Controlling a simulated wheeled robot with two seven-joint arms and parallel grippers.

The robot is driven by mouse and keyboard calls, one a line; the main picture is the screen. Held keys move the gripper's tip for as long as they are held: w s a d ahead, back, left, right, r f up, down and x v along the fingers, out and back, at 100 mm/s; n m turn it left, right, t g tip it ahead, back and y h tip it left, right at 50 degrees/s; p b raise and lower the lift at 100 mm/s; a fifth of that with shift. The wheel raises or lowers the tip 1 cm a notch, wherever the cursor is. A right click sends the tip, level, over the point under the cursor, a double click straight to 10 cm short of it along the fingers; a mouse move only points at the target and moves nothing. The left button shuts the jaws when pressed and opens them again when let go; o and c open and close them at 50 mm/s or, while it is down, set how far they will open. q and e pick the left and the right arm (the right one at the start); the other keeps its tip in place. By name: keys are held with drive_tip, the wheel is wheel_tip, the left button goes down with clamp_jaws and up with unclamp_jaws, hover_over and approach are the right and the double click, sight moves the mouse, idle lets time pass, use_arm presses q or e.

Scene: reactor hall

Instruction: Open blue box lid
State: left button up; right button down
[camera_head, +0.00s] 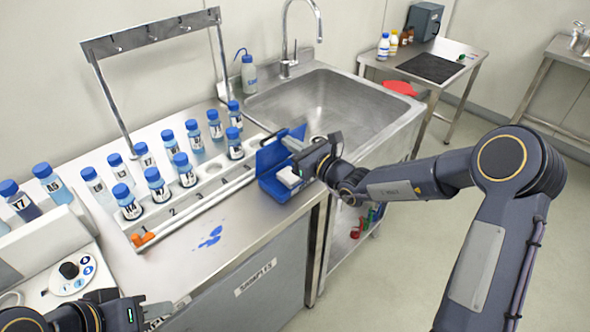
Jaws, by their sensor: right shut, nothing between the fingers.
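The blue box (268,186) sits at the right end of the steel counter, near the sink. Its blue lid (269,156) stands raised at the back, and the inside with a white block (289,178) shows. My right gripper (291,144) is shut and empty, with its fingers at the raised lid, above the box. It hides part of the lid and the box's right side; I cannot tell whether it touches the lid. My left gripper (160,311) is low at the front left, over the counter's front edge, far from the box. Its finger gap is not clear.
A rack (175,207) of blue-capped bottles stands left of the box, under a steel frame (150,34). The sink (325,100) lies behind the box. A blue spill (210,237) marks the counter in front. A device with a knob (69,270) is at left.

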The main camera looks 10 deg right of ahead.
drive_tip(key=shift+w+a, duration=0.25)
idle(0.4)
drive_tip(key=r+p+v, duration=0.1)
drive_tip(key=r+v, duration=0.1)
drive_tip(key=v, duration=1)
idle(0.3)
drive_tip(key=s+a+r+n+g+y, duration=0.1)
drive_tip(key=s+r+n+g, duration=0.15)
drive_tip(key=s+n, duration=0.3)
drive_tip(key=s+a+r+n+g+y, duration=0.1)
drive_tip(key=s+a+n+g, duration=0.15)
drive_tip(key=s+n, duration=0.3)
drive_tip(key=s+a+r+n+g, duration=0.1)
drive_tip(key=s+r+n+g, duration=0.15)
drive_tip(key=s+n, duration=0.3)
drive_tip(key=s+d+f+n+h, duration=0.7)
drive_tip(key=s+d+n+h, duration=0.2)
drive_tip(key=s+d, duration=0.3)
drive_tip(key=shift+s+f+n+g, duration=0.35)
drive_tip(key=shift+s+n+g, duration=0.1)
drive_tip(key=shift+s+n, duration=0.25)
